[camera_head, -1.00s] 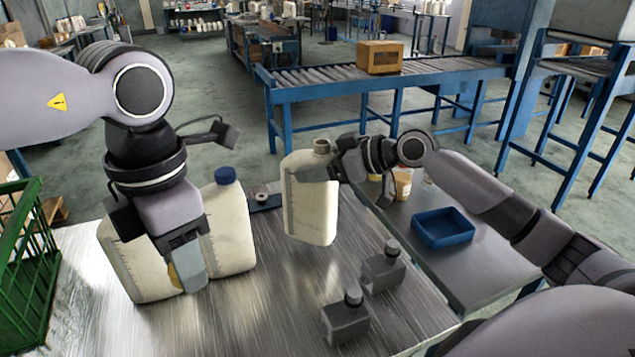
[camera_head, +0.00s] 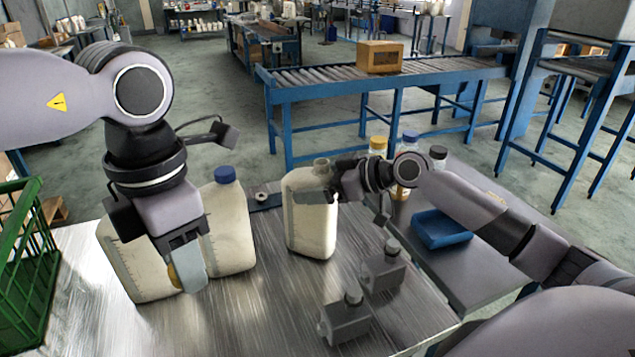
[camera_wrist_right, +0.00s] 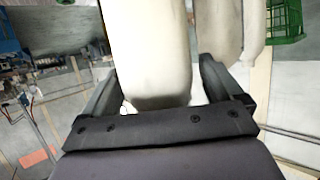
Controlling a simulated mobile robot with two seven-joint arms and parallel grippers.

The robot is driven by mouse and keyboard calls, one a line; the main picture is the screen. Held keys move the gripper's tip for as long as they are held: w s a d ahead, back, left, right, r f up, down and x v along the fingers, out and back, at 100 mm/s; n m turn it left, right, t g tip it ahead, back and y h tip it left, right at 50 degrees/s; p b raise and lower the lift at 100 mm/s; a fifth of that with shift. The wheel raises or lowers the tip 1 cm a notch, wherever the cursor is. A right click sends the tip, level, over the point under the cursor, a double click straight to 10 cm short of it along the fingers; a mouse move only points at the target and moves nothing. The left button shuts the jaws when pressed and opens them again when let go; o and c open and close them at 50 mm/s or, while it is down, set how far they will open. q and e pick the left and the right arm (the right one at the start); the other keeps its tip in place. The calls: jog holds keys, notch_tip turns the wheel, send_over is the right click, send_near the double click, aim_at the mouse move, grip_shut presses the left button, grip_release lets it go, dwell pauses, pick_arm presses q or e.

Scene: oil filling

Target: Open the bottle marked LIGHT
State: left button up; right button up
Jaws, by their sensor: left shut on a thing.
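A cream canister (camera_head: 311,225) with an uncapped-looking neck stands upright at the middle of the metal table. My right gripper (camera_head: 330,190) is at its upper right side. In the right wrist view its fingers (camera_wrist_right: 160,95) flank the canister (camera_wrist_right: 150,50), with a gap showing beside the right finger. My left gripper (camera_head: 186,275) is shut on a small yellow, cap-like thing (camera_head: 173,277), mostly hidden by a finger. Behind it stand a canister with a blue cap (camera_head: 228,235) and another canister (camera_head: 140,265), whose top is hidden. I cannot read any LIGHT marking.
A blue tray (camera_head: 441,230) and small bottles with yellow (camera_head: 377,144), blue (camera_head: 409,142) and black caps are on the side table. A green crate (camera_head: 28,270) is at left.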

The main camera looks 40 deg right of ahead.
pick_arm(q)
jog(key=shift+r, duration=0.25)
pick_arm(e)
jog(key=shift+r, duration=0.3)
pick_arm(q)
jog(key=shift+f, duration=0.25)
pick_arm(e)
jog(key=shift+s+d+f, duration=0.1)
jog(key=shift+s+d, duration=0.1)
jog(key=shift+s, duration=0.1)
pick_arm(q)
jog(key=shift+f+b, duration=0.75)
jog(key=shift+b, duration=0.05)
jog(key=shift+f, duration=0.1)
pick_arm(e)
jog(key=v, duration=1.1)
